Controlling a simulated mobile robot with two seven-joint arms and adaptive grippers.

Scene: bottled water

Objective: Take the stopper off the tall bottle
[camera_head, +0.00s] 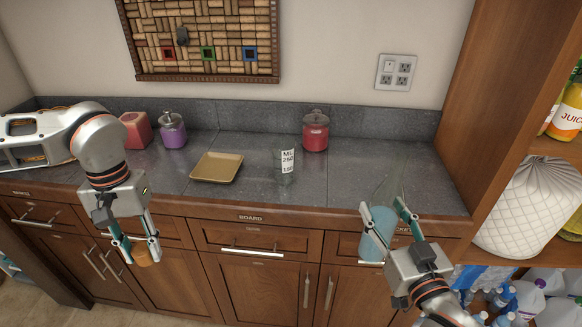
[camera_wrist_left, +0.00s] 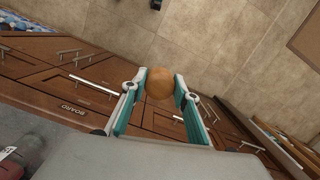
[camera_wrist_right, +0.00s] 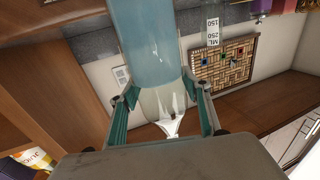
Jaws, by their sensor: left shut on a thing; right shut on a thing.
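The tall bottle (camera_head: 378,232) is clear glass with pale blue liquid low in it and a narrowing clear neck. My right gripper (camera_head: 390,222) is shut around it and holds it in front of the counter's right part. In the right wrist view the bottle (camera_wrist_right: 145,45) passes between the fingers, and no stopper shows in its neck. My left gripper (camera_head: 138,248) is shut on a round brown stopper (camera_head: 142,256), well left of the bottle and in front of the drawers. The stopper (camera_wrist_left: 159,84) also shows between the fingertips in the left wrist view.
On the counter (camera_head: 255,200) stand a tan tray (camera_head: 217,168), a measuring glass (camera_head: 284,170), a red jar (camera_head: 315,132), a purple jar (camera_head: 172,131) and a red block (camera_head: 135,130). A wooden shelf with a white vase (camera_head: 530,205) is close at right.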

